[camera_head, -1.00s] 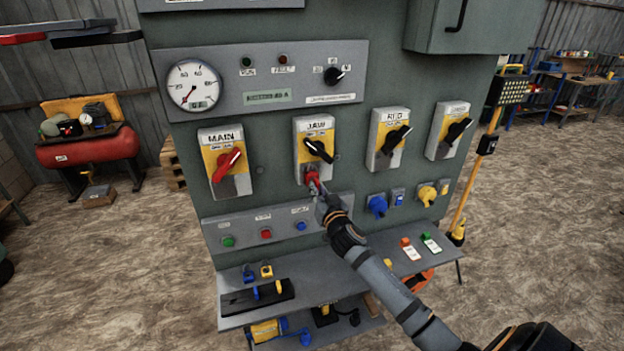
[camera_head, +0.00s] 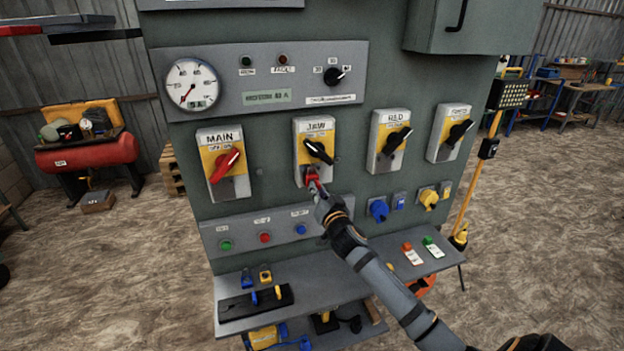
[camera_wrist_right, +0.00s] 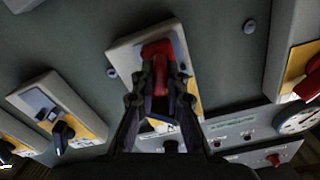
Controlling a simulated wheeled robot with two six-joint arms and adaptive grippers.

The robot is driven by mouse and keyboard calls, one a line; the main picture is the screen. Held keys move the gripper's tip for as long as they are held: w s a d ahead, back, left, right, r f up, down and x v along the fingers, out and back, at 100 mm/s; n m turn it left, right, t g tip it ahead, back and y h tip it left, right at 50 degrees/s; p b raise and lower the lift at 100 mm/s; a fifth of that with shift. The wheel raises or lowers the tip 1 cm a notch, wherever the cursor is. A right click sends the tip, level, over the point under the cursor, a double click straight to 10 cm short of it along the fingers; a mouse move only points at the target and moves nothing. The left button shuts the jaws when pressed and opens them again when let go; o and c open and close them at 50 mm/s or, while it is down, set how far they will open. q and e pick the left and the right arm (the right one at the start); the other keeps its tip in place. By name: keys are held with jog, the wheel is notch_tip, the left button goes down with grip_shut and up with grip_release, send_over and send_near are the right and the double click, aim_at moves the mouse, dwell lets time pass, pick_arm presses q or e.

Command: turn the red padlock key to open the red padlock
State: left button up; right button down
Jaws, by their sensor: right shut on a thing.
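The red padlock (camera_head: 311,173) hangs at the bottom of the JAW switch box (camera_head: 301,160), below its black handle (camera_head: 318,152). It also shows in the right wrist view (camera_wrist_right: 157,48). My right gripper (camera_head: 316,187) is right at the padlock, its fingers pointing up at the panel. In the wrist view, its two dark fingers (camera_wrist_right: 160,88) are closed on a small red piece, the red padlock key (camera_wrist_right: 160,76), in front of the padlock. The fingers hide much of the key, and its turn angle cannot be told. My left gripper is not in view.
The MAIN box (camera_head: 238,186) with a red handle stands left of JAW; two more switch boxes stand right. A button strip (camera_head: 282,234) lies just below my gripper. A shelf (camera_head: 330,270) with tags and small padlocks juts out underneath.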

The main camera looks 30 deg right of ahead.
jog(key=m+b, duration=0.2)
jog(key=shift+m, duration=0.3)
jog(key=shift+r+m, duration=0.15)
jog(key=shift+m, duration=0.15)
jog(key=shift+m+b, duration=0.3)
jog(key=shift+b, duration=0.15)
jog(key=shift+m+b, duration=0.5)
jog(key=shift+m, duration=0.3)
jog(key=shift+m+b, duration=0.4)
jog(key=shift+m, duration=0.4)
